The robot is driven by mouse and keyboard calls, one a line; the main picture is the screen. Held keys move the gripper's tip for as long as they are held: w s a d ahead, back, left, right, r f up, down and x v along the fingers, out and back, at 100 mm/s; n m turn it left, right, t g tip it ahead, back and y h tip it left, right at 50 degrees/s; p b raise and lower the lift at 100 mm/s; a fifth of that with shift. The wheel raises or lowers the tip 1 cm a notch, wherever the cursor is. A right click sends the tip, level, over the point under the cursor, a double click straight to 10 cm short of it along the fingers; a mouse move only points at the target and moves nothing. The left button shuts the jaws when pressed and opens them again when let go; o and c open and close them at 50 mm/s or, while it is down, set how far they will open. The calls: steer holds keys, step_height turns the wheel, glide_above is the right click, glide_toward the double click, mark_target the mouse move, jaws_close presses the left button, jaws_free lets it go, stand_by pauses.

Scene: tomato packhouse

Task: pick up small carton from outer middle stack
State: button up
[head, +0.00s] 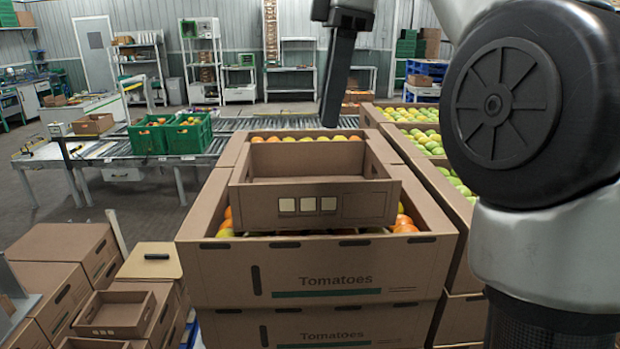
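A small open, empty brown carton (315,203) with pale square labels on its front rests on the tomatoes in a large "Tomatoes" carton (320,268). Another small open carton (117,312) sits low at the left, among stacked brown cartons, with part of one more (95,343) at the bottom edge. I cannot tell which of these belongs to the outer middle stack. My gripper (331,112) points down at the top centre, above and apparently behind the central small carton, with nothing visible in it. It is seen side-on, so its opening is hidden.
Closed brown cartons (62,250) and a tan-topped box with a dark handle (150,262) stand at the left. More produce cartons (425,150) stand at the right, partly behind my arm. Green crates (188,138) sit on the roller conveyor (215,142) behind. Floor shows at the left.

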steer(key=f, duration=0.5)
steer(key=a+f, duration=0.1)
steer(key=f, duration=0.5)
steer(key=a+f, duration=0.1)
steer(key=f, duration=0.5)
steer(key=shift+a, duration=0.25)
jaws_close()
